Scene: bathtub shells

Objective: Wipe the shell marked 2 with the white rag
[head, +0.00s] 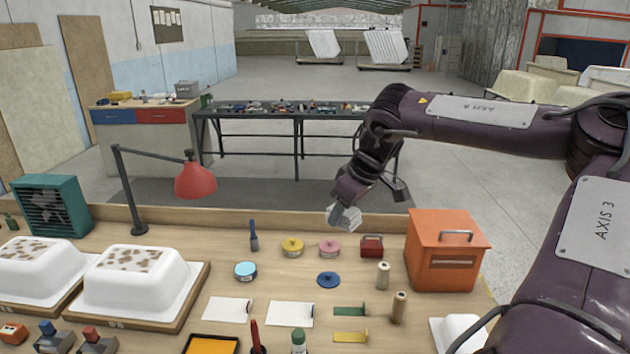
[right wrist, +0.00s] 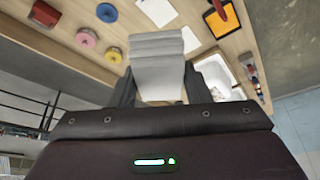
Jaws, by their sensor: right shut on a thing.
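My right gripper (head: 347,205) is shut on a white rag (head: 343,218), held in the air above the table's far edge. In the right wrist view the pale folded rag (right wrist: 158,68) hangs between the dark fingers. Two white upturned shells with brown blotches on top sit on wooden-edged boards at the left: one at the picture's edge (head: 35,278), the other (head: 135,290) to its right. The marks on the boards' front edges are too small to read. The rag is well apart from both shells. My left gripper is not in view.
A red lamp (head: 196,181) stands behind the shells, beside a teal fan (head: 52,206). An orange box (head: 446,250) stands at the right. Tape rolls, including a yellow one (head: 292,247), white cards (head: 228,309), spools and an orange tray (head: 212,345) lie between.

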